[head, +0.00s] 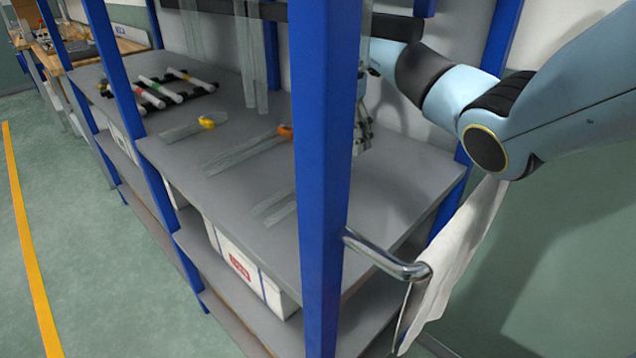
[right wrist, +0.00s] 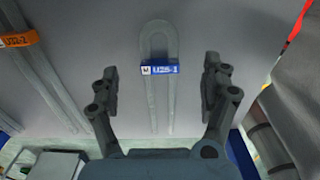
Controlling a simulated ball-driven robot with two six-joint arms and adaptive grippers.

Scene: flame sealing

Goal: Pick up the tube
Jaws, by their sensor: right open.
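A clear U-shaped tube with a blue tag (right wrist: 160,69) lies on the grey shelf in the right wrist view. In the head view, the open ends of a tube (head: 275,206) show left of the front blue post, and the rest is hidden behind the post. My right gripper (right wrist: 161,88) is open, with one finger on each side of the blue-tagged tube. I see no contact, and its height above the tube is unclear. In the head view the right gripper (head: 362,132) is partly hidden by the post. My left gripper is not in view.
An orange-tagged tube (head: 245,152) and a yellow-tagged tube (head: 190,129) lie further left. A black rack (head: 150,97) with white rods stands beyond them. Clear tubes (head: 247,60) hang above the shelf. The blue post (head: 325,200) and a metal rail (head: 385,260) with white cloth (head: 455,260) stand in front.

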